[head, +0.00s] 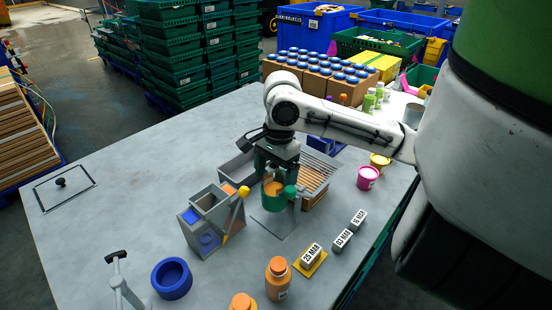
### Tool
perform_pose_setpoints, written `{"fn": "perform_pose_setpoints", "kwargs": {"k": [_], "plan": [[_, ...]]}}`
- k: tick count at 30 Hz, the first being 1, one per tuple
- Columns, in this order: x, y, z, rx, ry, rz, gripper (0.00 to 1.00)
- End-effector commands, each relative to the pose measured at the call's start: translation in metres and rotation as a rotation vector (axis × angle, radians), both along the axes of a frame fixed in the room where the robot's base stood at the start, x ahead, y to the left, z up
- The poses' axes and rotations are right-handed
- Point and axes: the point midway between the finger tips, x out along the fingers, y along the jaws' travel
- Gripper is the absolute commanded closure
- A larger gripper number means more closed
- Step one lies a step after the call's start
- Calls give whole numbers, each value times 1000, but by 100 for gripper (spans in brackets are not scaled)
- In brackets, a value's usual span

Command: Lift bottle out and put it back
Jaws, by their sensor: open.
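My gripper (276,172) points down over a green round holder (274,201) on a grey stand near the table's middle. An orange top (272,187), which looks like a bottle's, shows inside the holder just below the fingers. The jaws are open. My gripper hides part of the holder's rim, and I cannot tell whether the fingers touch the orange top. Another orange bottle (278,281) with an orange cap stands at the front of the table. A further orange bottle (241,302) is cut off by the lower edge.
A grey sorting box (208,238) with a yellow-knobbed lever stands left of the holder. A blue ring (172,279) and several labelled blocks (312,255) lie in front. A pink tub (368,178) stands at right. The table's left side is mostly clear.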

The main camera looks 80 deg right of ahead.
Motion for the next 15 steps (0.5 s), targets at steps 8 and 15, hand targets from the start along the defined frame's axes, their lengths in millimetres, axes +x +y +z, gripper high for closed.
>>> {"fn": "perform_pose_setpoints", "kwargs": {"k": [8, 15], "plan": [[-3, -6, 53, -4, -1, 3, 11], [-6, -10, 94, -3, 1, 1, 11]]}}
